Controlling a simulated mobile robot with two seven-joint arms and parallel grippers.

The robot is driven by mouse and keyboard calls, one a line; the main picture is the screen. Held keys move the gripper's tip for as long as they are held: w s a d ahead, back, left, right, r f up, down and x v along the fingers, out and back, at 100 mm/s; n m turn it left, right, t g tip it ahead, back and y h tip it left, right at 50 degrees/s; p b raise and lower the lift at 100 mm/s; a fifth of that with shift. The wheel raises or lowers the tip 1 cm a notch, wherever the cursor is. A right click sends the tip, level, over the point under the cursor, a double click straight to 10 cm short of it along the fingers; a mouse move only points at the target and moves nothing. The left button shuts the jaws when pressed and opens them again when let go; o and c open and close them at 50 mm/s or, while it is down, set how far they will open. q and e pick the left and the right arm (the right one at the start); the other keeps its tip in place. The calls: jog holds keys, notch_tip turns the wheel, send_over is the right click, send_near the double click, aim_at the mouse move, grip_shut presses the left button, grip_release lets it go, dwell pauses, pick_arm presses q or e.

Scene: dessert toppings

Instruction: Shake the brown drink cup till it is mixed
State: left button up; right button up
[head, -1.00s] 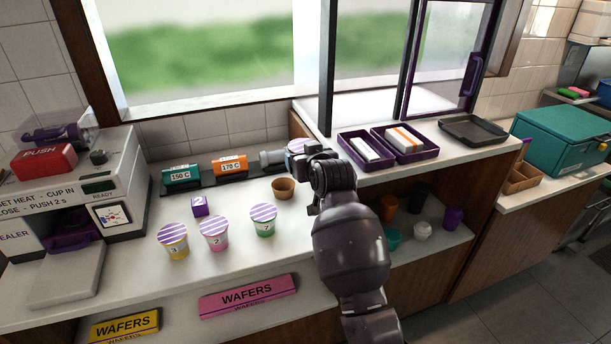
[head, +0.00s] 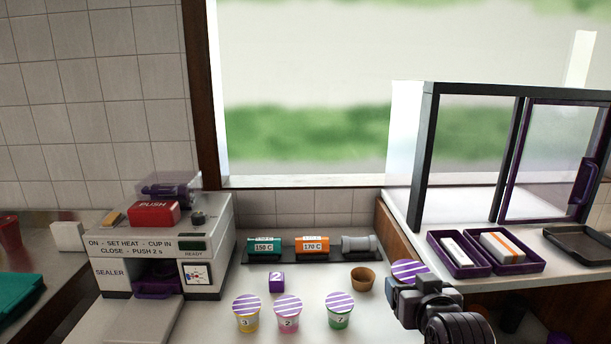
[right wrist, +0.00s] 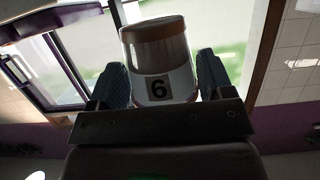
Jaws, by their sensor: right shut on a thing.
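My right gripper (head: 406,290) is shut on a cup with a purple-and-white striped lid (head: 409,271), held up at the counter's right, left of the purple trays. In the right wrist view the cup (right wrist: 160,62) sits between both fingers of the gripper (right wrist: 163,80). It is brown at the far end with a white band and a digit that reads 6 or 9 depending on which way up it is. My left gripper is not in view.
Several striped-lid cups, yellow (head: 246,313), pink (head: 287,314) and green (head: 339,311), stand on the counter. Purple trays (head: 460,271) sit right of the held cup.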

jog(key=s+d+f, duration=0.1)
jog(key=s+f, duration=0.5)
jog(key=f, duration=0.1)
notch_tip(320, 180, up, 6)
jog(key=f, duration=0.1)
jog(key=shift+h, duration=0.3)
jog(key=f, duration=0.5)
jog(key=shift+s+d+f, duration=0.1)
jog(key=shift+s+f, duration=0.15)
jog(key=shift+f, duration=0.15)
jog(key=shift+r, duration=0.15)
